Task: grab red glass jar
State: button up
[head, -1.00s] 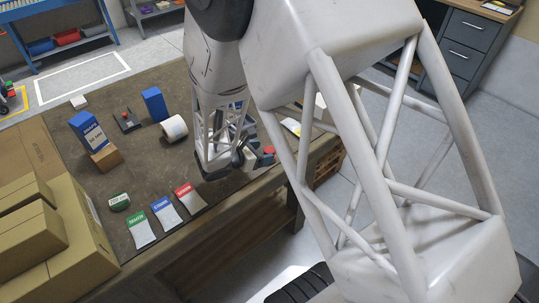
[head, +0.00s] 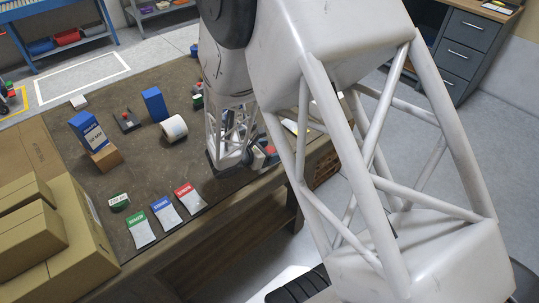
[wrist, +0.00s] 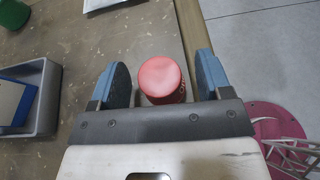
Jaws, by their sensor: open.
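The red jar (wrist: 162,80) shows in the wrist view, its round top facing the camera, near the table's edge. My gripper (wrist: 163,72) is open, with one blue-padded finger on each side of the jar. A gap shows on both sides, so neither finger appears to touch it. How deep the fingers reach beside the jar is hard to tell. In the head view my gripper (head: 258,155) is low at the table's right side, and a small red patch (head: 270,150) beside it is probably the jar, mostly hidden.
In the head view several pouches (head: 163,214), a white roll (head: 174,128) and blue boxes (head: 155,104) stand left.

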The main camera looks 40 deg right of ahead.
jog(key=shift+x, duration=0.95)
jog(key=shift+c, duration=0.2)
jog(key=c, duration=1)
